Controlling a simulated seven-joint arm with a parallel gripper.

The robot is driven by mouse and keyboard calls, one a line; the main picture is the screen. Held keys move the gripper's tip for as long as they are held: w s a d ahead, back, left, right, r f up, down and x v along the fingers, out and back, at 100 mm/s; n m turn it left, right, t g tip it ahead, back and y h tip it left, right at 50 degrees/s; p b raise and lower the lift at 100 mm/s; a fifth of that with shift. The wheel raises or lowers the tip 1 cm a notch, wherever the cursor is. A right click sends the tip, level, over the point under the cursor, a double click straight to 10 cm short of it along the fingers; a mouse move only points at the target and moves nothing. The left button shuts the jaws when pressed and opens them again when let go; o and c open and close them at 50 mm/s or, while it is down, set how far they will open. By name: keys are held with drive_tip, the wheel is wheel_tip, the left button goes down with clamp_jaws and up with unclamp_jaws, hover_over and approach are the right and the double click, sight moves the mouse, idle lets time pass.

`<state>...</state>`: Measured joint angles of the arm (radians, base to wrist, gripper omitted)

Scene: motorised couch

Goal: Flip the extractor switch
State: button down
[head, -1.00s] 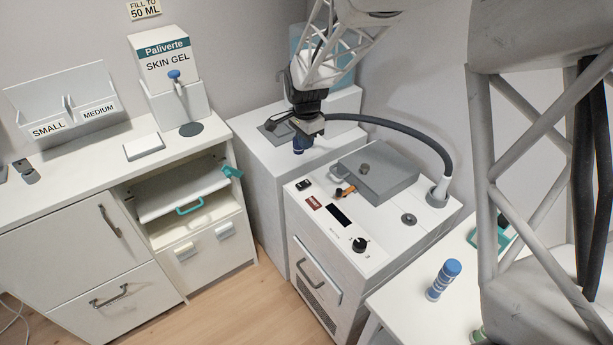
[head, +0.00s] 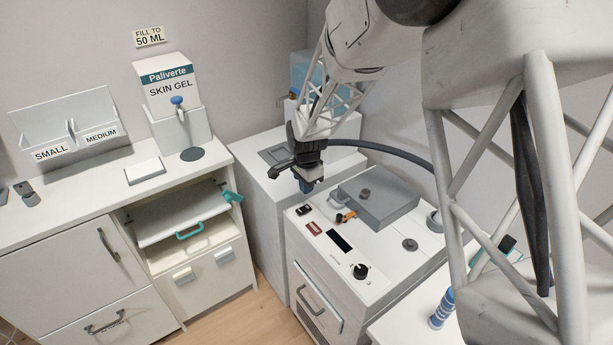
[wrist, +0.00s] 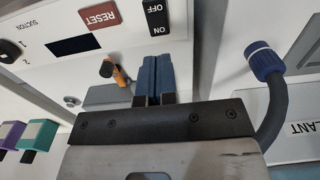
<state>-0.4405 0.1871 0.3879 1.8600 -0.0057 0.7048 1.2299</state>
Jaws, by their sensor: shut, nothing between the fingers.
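The switch (head: 304,210) is a small black rocker on the top panel of a white machine (head: 355,295). My gripper (head: 307,187) is shut and empty, with blue fingertips pointing down above the back left edge of the panel. In the wrist view my fingertips (wrist: 156,58) lie in line with the rocker, with a visible gap between them. I cannot tell their exact height above the panel.
A red RESET label (wrist: 101,16), a dark display (head: 339,241) and an orange-handled part (head: 346,217) sit near the switch. A dark hose (head: 395,153) arches behind. A blue-capped bottle (head: 442,308) stands at right.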

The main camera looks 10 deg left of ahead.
sight(307, 207)
drive_tip(key=shift+f, duration=3.3)
